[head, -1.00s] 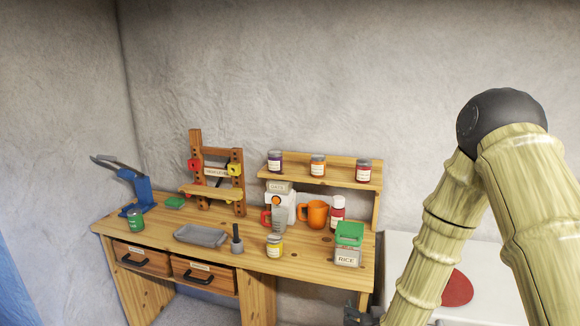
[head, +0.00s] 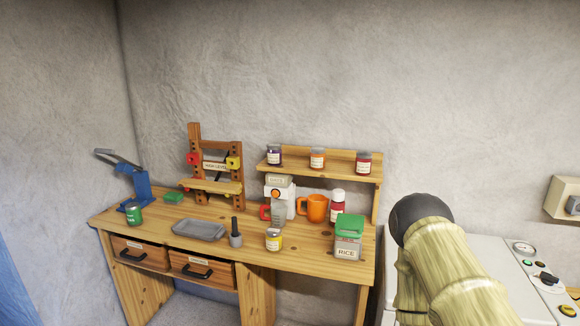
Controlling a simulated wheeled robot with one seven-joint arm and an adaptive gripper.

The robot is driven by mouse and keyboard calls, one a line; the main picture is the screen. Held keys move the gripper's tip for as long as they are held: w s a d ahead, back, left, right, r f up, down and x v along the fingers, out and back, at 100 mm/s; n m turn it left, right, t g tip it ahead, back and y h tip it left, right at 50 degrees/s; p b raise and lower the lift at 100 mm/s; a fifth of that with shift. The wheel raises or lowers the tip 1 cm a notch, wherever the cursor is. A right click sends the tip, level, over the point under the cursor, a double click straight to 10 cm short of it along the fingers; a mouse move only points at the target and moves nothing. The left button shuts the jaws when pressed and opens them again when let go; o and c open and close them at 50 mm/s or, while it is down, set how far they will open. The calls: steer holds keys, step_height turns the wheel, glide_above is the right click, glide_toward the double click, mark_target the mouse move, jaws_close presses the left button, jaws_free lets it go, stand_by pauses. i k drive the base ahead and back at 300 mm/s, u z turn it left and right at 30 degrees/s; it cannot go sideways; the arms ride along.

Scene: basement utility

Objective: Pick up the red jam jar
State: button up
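The red jam jar (head: 363,163) stands upright at the right end of the raised shelf (head: 330,174) on the wooden workbench. It has a dark lid and a pale label. An orange jar (head: 317,159) and a purple jar (head: 274,156) stand to its left on the same shelf. My gripper is out of view. Only my arm shows, at the lower right, beyond the right end of the bench and apart from the jar.
Below the shelf stand a red bottle with a white cap (head: 337,206), an orange mug (head: 313,208) and an oats container (head: 279,190). A green-lidded rice container (head: 348,237) is at the bench's right front. A white appliance (head: 487,262) stands right of the bench.

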mark_target(364, 162)
steer(key=u, duration=1.45)
steer(key=i, duration=3)
steer(key=z, duration=3.1)
